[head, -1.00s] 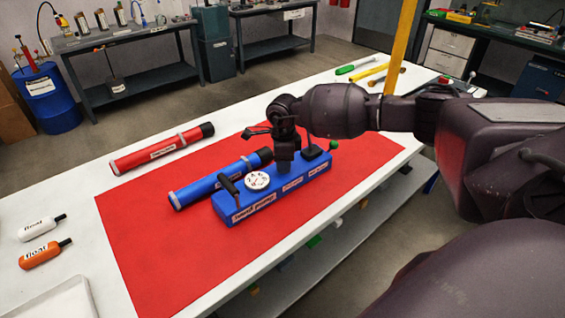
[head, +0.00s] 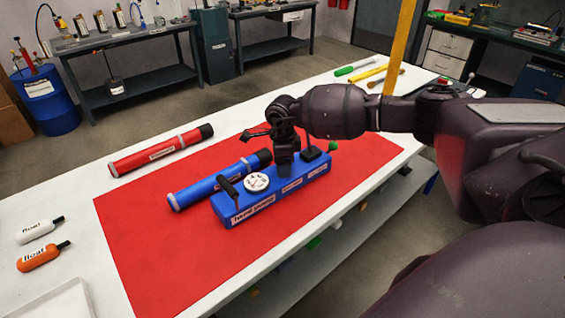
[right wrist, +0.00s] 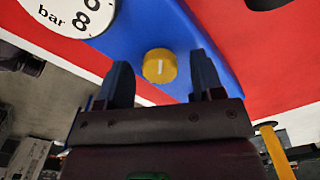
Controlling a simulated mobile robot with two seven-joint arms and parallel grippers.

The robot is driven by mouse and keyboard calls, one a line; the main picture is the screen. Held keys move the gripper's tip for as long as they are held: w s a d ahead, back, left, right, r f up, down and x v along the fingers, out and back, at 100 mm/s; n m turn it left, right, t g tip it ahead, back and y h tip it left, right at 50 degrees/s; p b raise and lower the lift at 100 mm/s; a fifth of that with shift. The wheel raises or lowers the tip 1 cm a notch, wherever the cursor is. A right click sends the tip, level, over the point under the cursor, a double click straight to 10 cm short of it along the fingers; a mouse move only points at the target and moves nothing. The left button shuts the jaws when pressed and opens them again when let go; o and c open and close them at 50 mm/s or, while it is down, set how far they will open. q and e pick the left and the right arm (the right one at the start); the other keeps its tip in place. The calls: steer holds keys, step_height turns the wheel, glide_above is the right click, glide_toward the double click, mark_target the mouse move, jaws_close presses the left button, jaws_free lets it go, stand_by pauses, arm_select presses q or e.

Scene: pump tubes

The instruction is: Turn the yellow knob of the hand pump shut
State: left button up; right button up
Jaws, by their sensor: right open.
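In the head view my right gripper hides the knob. My right gripper (head: 284,160) is open over the pump, pointing down; its two fingers also show in the right wrist view (right wrist: 162,76), with gaps on both sides of the knob. My left gripper is out of view.
A blue tube (head: 215,184) lies close behind the pump, and a red tube (head: 160,151) lies farther back. The red mat (head: 150,260) is clear in front of the pump.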

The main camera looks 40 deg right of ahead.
step_height(320, 180, up, 11)
steer(key=shift+p, duration=0.35)
steer(key=shift+f, duration=0.1)
stand_by(0.6)
